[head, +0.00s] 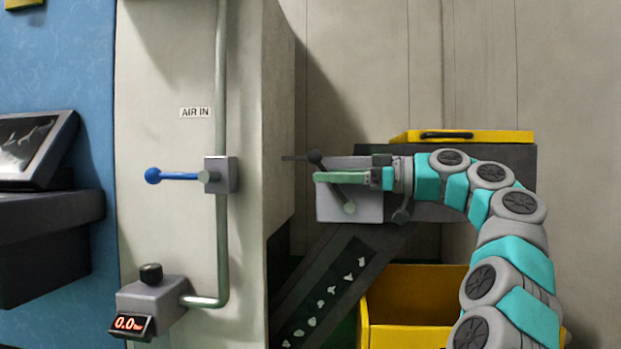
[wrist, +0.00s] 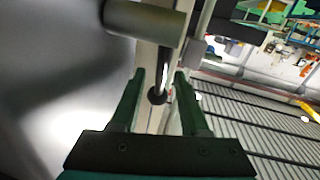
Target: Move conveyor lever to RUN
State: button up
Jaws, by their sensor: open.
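The conveyor lever has a dark ball knob (head: 315,157) at its upper left end and a pale grey round hub (head: 349,207) on a grey box (head: 370,207). It leans up and to the left. My gripper (head: 319,177) reaches in from the right, its green fingers crossing in front of the lever's rod. In the wrist view my gripper (wrist: 160,74) is open, and the lever's black ball (wrist: 157,96) shows between the fingers, with its rod running up to a grey cylinder (wrist: 145,22). A gap shows beside the ball. I see no RUN marking.
A sloping conveyor (head: 325,302) carries pale chips below the box. A yellow bin (head: 410,335) stands lower right. Another dark knob (head: 401,216) sits under my wrist. A pale cabinet with a blue valve lever (head: 178,176) and pipe stands left.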

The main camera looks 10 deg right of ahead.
jog(key=x, duration=0.3)
jog(key=shift+w+a, duration=0.2)
jog(key=shift+a, duration=0.15)
jog(key=shift+c, duration=0.4)
grip_shut()
dwell(0.7)
